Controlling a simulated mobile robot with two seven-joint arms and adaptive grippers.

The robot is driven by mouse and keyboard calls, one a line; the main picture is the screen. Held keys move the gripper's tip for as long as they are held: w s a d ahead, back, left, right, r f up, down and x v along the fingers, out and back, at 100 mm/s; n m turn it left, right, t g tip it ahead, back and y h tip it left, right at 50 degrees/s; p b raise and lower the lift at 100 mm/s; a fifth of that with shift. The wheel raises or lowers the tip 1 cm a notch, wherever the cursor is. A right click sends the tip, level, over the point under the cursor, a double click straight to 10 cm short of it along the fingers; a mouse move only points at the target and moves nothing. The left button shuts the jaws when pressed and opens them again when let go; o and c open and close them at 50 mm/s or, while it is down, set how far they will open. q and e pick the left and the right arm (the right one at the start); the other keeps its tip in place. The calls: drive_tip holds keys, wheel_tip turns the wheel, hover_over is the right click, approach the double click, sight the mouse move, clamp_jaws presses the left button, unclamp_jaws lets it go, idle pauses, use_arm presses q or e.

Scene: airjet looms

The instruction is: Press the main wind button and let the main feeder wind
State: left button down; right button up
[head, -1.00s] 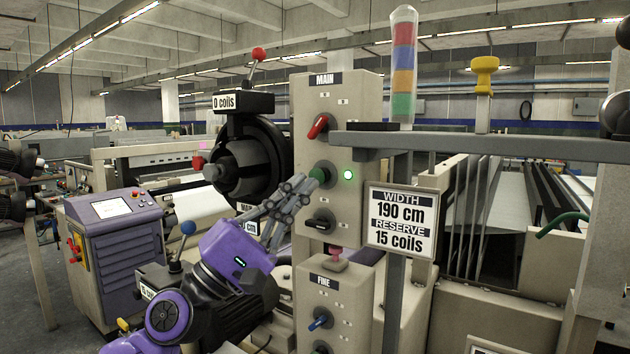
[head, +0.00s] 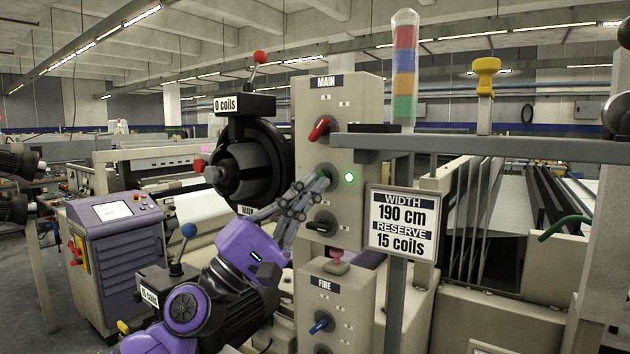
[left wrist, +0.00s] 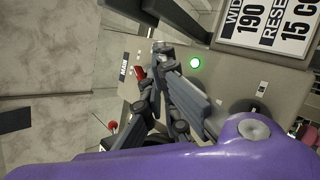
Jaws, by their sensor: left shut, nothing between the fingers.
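The MAIN control panel (head: 335,100) stands upright near the middle, with a red switch (head: 319,128) on top, a green lit lamp (head: 349,177) and a black switch (head: 322,224) lower down. My left gripper (head: 322,182) is shut and empty, its fingertips at the panel just left of the lamp. They cover the green button seen there before; I cannot tell whether they press it. The left wrist view also shows the fingertips (left wrist: 161,48) near the lamp (left wrist: 195,62). The black main feeder (head: 250,165) left of the panel reads "0 coils". My right gripper is not in view.
The FINE panel (head: 335,300) with a blue switch stands below. A sign (head: 403,222) reads width 190 cm, reserve 15 coils. A grey beam (head: 480,146) crosses at right. A purple cabinet (head: 118,255) stands at left.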

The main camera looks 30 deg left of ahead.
use_arm(q)
drive_tip(key=shift+w, duration=0.1)
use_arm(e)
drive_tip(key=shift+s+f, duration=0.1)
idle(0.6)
use_arm(q)
drive_tip(key=shift+w, duration=0.35)
drive_tip(key=shift+w, duration=0.5)
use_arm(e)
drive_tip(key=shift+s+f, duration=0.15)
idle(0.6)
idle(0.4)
use_arm(q)
drive_tip(key=shift+s, duration=0.95)
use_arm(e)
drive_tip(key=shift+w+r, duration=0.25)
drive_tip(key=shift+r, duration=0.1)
use_arm(q)
drive_tip(key=shift+s+a+p, duration=0.2)
drive_tip(key=shift+s+p, duration=0.2)
drive_tip(key=shift+s, duration=2.1)
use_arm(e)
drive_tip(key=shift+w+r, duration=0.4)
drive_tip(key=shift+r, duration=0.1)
